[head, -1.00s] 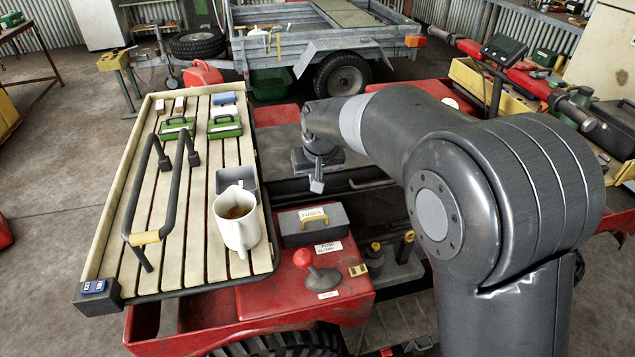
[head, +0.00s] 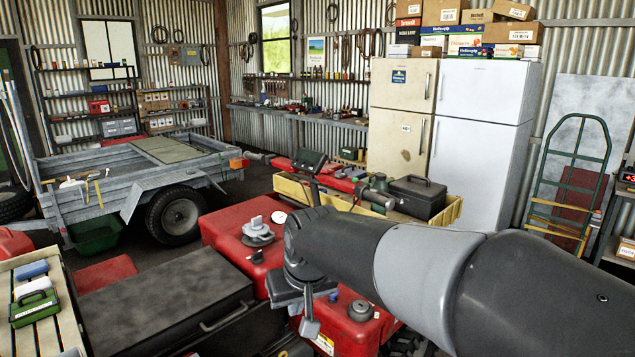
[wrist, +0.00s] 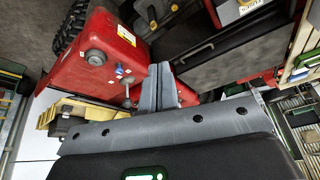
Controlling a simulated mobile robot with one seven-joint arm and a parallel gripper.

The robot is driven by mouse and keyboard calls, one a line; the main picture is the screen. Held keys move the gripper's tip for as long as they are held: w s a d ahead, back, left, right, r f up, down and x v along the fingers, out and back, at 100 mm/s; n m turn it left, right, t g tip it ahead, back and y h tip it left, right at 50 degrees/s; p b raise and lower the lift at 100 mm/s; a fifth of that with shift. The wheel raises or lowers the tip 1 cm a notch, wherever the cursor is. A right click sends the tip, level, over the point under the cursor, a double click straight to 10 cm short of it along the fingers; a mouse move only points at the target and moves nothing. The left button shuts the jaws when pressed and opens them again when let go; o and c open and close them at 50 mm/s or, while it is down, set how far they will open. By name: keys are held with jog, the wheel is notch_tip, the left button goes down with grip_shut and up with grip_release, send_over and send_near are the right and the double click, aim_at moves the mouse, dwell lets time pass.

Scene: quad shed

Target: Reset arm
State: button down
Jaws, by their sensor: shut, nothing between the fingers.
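My gripper (head: 309,318) hangs at the end of my arm in the head view, above the red body of the quad (head: 352,322). In the wrist view my gripper (wrist: 163,84) shows as two grey fingers pressed together with nothing between them. The quad's red body also shows in the wrist view (wrist: 95,58), beyond the fingers and to their left. No object is held. Whether the fingers touch the quad cannot be told from the head view; they look apart from it.
A dark seat or box lid (head: 165,305) lies left of my gripper. Slatted rack (head: 35,335) with a green-handled box (head: 34,307) is at lower left. Trailer (head: 130,180), black case (head: 417,197), fridges (head: 400,125) and hand truck (head: 570,180) stand behind.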

jog(key=s+d+f+m+t+h, duration=0.1)
jog(key=s+d+m, duration=0.3)
jog(key=s+d, duration=1.2)
jog(key=d+h, duration=0.1)
jog(key=d, duration=0.2)
jog(key=shift+s+f, duration=0.4)
